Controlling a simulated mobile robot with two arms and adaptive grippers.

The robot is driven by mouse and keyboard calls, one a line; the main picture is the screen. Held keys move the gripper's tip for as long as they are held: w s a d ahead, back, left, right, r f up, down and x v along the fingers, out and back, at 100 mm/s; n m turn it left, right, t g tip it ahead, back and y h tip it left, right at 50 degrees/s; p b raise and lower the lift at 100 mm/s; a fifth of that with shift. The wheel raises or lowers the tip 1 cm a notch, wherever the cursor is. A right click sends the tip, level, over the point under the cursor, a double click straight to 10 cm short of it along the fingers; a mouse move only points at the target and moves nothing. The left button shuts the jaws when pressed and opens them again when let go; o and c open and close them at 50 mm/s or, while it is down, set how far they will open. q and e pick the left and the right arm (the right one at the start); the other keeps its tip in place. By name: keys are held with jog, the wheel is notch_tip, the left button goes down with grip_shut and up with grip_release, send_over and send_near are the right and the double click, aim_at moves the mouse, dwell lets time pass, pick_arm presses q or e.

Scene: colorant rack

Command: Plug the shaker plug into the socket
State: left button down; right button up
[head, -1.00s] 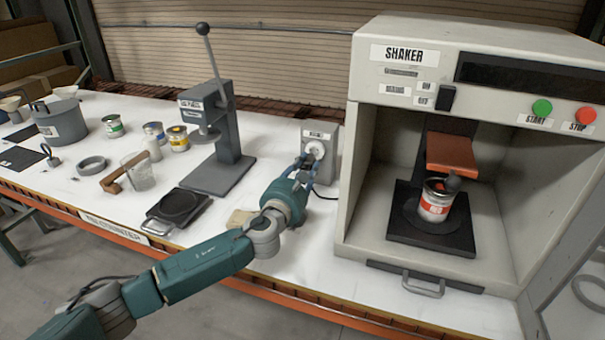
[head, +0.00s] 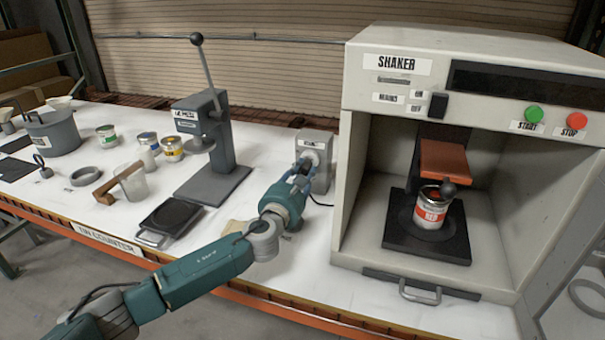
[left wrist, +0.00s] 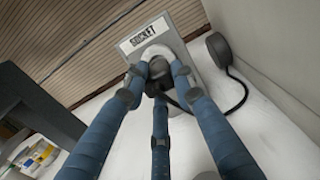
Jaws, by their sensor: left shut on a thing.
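The socket is a grey box (head: 317,138) with a label, standing on the counter left of the shaker (head: 395,65). The left wrist view shows its labelled face (left wrist: 178,28) and round white socket (left wrist: 156,51). My left gripper (head: 303,172) is right in front of it. In the left wrist view its blue fingers (left wrist: 157,76) are shut around the dark shaker plug (left wrist: 158,68). The plug is lined up with the white socket and looks close against it. I cannot tell whether its prongs are inside. My right gripper is not in view.
A black cord (left wrist: 240,92) loops beside the socket box. The shaker's wall stands close on the right, with a paint can (head: 431,212) inside. A lever press (head: 213,180) and a black scale (head: 170,218) stand to the left.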

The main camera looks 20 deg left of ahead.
pick_arm(q)
jog(key=shift+w, duration=1.05)
jog(key=c, duration=1.3)
grip_release()
jog(key=shift+c, duration=0.2)
jog(key=shift+s, duration=0.1)
